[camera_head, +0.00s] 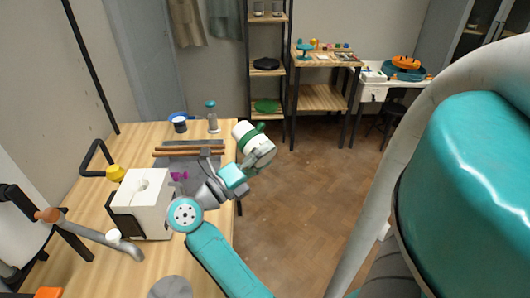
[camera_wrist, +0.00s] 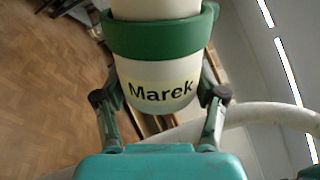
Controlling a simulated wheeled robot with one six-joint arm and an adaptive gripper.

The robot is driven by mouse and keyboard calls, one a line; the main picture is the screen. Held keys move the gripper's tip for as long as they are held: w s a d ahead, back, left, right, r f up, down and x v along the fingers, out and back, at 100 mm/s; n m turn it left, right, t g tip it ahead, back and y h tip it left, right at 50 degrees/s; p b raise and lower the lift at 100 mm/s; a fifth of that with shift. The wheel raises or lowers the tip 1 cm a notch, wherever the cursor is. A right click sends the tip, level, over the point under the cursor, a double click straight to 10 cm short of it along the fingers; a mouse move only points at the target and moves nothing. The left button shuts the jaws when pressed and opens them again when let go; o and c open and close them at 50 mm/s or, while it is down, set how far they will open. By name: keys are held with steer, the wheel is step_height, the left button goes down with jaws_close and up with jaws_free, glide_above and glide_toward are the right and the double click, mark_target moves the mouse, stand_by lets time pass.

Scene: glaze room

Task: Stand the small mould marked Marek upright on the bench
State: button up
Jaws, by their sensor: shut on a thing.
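The small mould (camera_head: 262,150) is white with a green band, and my gripper (camera_head: 246,170) holds it in the air by the bench's right edge. It is tilted in the head view. In the wrist view the label "Marek" reads clearly on the mould (camera_wrist: 160,92), with the green band above it. The fingers of my gripper (camera_wrist: 160,108) are closed on its two sides. The wooden bench (camera_head: 92,225) lies to the left; the mould looks clear of its top. The mould's far side is hidden.
A large white block mould (camera_head: 145,192) stands on the near bench. Behind it are a grey mat (camera_head: 205,180), brown rods (camera_head: 178,153), a blue-rimmed bowl (camera_head: 180,125) and a grey bottle (camera_head: 212,120). A yellow item (camera_head: 115,173) sits left. Open floor (camera_head: 310,200) lies right.

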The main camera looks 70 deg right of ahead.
steer(key=shift+w+d+f+m+y, duration=0.1)
steer(key=shift+f+m+y, duration=0.1)
steer(key=shift+m, duration=0.4)
steer(key=shift+f+m+y, duration=0.1)
steer(key=shift+f+m, duration=0.05)
steer(key=shift+m, duration=0.45)
steer(key=m, duration=0.2)
steer(key=w+f+m+y, duration=0.1)
steer(key=m, duration=0.1)
steer(key=m+g, duration=0.1)
steer(key=m, duration=0.1)
steer(key=shift+w+d+f+m, duration=0.25)
steer(key=shift+d+f+m, duration=0.15)
steer(key=shift+w+d+r+m+y, duration=0.1)
steer(key=shift+w+d+m+y, duration=0.2)
steer(key=shift+m, duration=0.75)
steer(key=shift+w+d+r+m+y, duration=0.1)
steer(key=shift+w+m+y, duration=0.25)
steer(key=shift+m, duration=0.75)
steer(key=shift+w+d+r+m+y, duration=0.15)
steer(key=shift+w+m+y, duration=0.2)
steer(key=shift+m, duration=0.7)
steer(key=shift+f, duration=0.1)
